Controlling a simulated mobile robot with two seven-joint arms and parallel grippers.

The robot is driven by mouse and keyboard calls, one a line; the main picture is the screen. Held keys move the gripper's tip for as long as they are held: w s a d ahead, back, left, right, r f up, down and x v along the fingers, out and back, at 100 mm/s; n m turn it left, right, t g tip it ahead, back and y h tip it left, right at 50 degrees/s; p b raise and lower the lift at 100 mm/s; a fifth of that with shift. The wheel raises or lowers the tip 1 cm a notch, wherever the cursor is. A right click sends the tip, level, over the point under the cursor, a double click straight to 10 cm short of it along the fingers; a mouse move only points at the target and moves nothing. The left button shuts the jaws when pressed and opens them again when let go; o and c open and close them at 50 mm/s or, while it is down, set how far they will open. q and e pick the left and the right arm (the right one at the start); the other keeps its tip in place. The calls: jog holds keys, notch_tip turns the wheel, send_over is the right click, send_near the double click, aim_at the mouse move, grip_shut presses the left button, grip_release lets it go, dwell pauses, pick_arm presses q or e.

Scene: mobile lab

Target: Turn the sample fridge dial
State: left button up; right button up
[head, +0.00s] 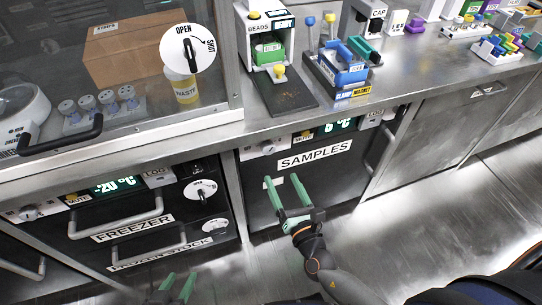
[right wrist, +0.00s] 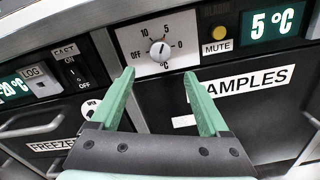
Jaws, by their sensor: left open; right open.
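The sample fridge dial (right wrist: 160,48) is a small round knob on a white plate marked OFF, 10, 5, 0 and °C. In the head view the dial (head: 268,147) is small, at the upper left of the SAMPLES front. My right gripper (head: 282,180) is open and empty in front of the fridge. In the right wrist view its green fingertips (right wrist: 157,75) sit apart, just below the dial in the picture, with nothing between them. I cannot tell the exact gap to the panel. My left gripper (head: 178,277) is open at the bottom edge, away from the dial.
The fridge display (right wrist: 274,22) reads 5 °C, with a MUTE button (right wrist: 218,32) beside the dial. The freezer (head: 130,225), with handles and its own dials, stands to the left. The steel counter (head: 400,85) overhangs the fridge. Open floor (head: 430,220) lies to the right.

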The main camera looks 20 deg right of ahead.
aim_at(269, 152)
jog(key=w, duration=0.9)
jog(key=shift+w+a+b, duration=0.2)
jog(key=shift+w+b, duration=0.15)
jog(key=shift+w, duration=0.05)
grip_shut()
